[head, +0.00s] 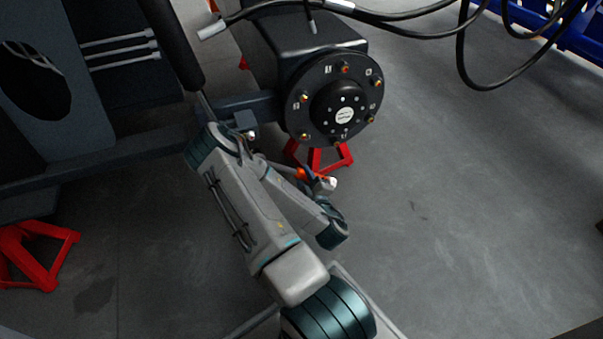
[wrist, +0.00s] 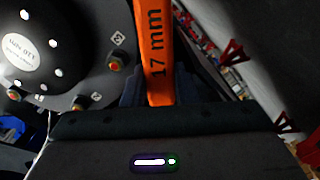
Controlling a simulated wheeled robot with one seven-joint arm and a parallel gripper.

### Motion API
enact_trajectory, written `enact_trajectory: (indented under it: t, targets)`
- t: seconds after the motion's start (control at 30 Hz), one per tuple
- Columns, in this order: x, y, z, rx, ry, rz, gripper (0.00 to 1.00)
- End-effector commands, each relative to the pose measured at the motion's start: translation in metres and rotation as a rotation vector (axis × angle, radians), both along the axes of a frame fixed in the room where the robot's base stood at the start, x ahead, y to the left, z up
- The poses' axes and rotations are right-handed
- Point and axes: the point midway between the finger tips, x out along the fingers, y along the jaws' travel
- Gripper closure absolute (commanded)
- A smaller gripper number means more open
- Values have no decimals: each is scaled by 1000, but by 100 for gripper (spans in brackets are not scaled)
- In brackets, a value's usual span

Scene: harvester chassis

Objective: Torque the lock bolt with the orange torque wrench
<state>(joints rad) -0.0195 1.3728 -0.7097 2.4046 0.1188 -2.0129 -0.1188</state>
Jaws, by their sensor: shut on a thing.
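My gripper (wrist: 160,98) is shut on the orange wrench (wrist: 155,45), which is marked "17 mm" and runs up out of the wrist view. In the head view a small orange part (head: 300,174) shows beside my arm, below the hub; the rest is mostly hidden by my arm. The round black hub (head: 322,76) carries several brass-coloured bolts with red centres around its rim, with small number labels. One bolt (wrist: 117,61) is close to the left of the wrench in the wrist view, apart from it. I cannot tell which bolt is the lock bolt.
A red stand (head: 318,157) is under the hub, and another red stand (head: 36,252) is at the lower left. Black hoses (head: 400,17) hang across the top. A blue frame (head: 575,28) is at the top right.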

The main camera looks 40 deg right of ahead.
Motion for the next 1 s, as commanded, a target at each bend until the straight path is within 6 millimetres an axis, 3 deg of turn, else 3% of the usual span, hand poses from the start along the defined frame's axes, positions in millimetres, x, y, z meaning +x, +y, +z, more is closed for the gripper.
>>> enact_trajectory:
  t: [0.4, 0.83, 1.0]
  targets:
    - [-3, -5, -4, -4, -1, -8, 100]
    - [45, -17, 1, -2, -3, -3, 100]
    - [44, -17, 0, -2, 0, -6, 100]
